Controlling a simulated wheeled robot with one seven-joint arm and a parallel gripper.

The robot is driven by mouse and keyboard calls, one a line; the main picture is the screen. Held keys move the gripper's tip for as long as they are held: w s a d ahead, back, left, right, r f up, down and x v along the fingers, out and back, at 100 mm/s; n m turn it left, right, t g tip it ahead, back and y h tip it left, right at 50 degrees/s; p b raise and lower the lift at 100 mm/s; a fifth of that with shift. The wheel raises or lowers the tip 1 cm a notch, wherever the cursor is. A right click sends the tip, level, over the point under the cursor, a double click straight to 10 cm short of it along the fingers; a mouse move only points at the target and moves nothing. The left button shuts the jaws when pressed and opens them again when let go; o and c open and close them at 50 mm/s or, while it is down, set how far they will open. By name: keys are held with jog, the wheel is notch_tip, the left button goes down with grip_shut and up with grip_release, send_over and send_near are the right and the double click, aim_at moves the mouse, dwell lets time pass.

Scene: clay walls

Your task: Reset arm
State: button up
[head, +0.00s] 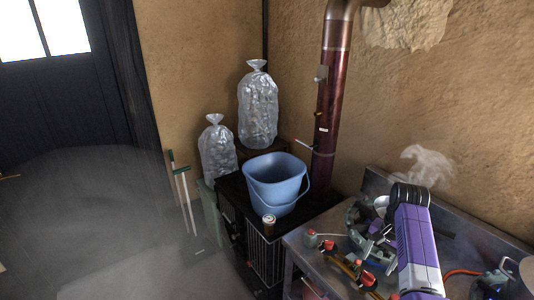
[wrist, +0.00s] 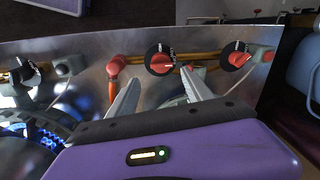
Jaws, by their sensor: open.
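My purple arm (head: 415,240) reaches over the metal stove at the lower right of the head view. The gripper's fingertips cannot be made out there. In the wrist view my gripper (wrist: 158,82) is open, with two grey fingers apart and nothing between them. The fingers point at the stove's metal panel (wrist: 95,60), close to a black and red knob (wrist: 160,58). I cannot tell whether they touch it.
A blue bucket (head: 275,187) and a small can (head: 268,225) stand on a black cabinet (head: 232,200). Clear filled bags (head: 258,108) stand behind. A dark red pipe (head: 332,110) rises by the wall. Open floor (head: 110,215) lies left. Another knob (wrist: 236,56) sits right.

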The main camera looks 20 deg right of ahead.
jog(key=shift+w+d, duration=0.15)
jog(key=shift+w, duration=0.1)
jog(key=w+d+r+n+t+h, duration=0.2)
jog(key=w+d+r+t+h, duration=0.25)
jog(key=w+t, duration=0.3)
jog(key=s+a+r+n+t+b, duration=0.15)
jog(key=s+a+n+t, duration=0.6)
jog(key=s+a, duration=1.25)
jog(key=s+a+r+y, duration=0.1)
jog(key=s+a, duration=0.2)
jog(key=s, duration=0.6)
jog(key=s+a+r+n+y+b, duration=0.1)
jog(key=s+a, duration=0.3)
jog(key=s, duration=0.5)
jog(key=s+a+r+n+y+b, duration=0.1)
jog(key=s+a, duration=0.3)
jog(key=s, duration=0.5)
jog(key=shift+s+g+y, duration=0.35)
jog(key=shift+g+y, duration=0.05)
jog(key=shift+y, duration=0.15)
jog(key=shift+n, duration=0.25)
jog(key=shift+c, duration=0.5)
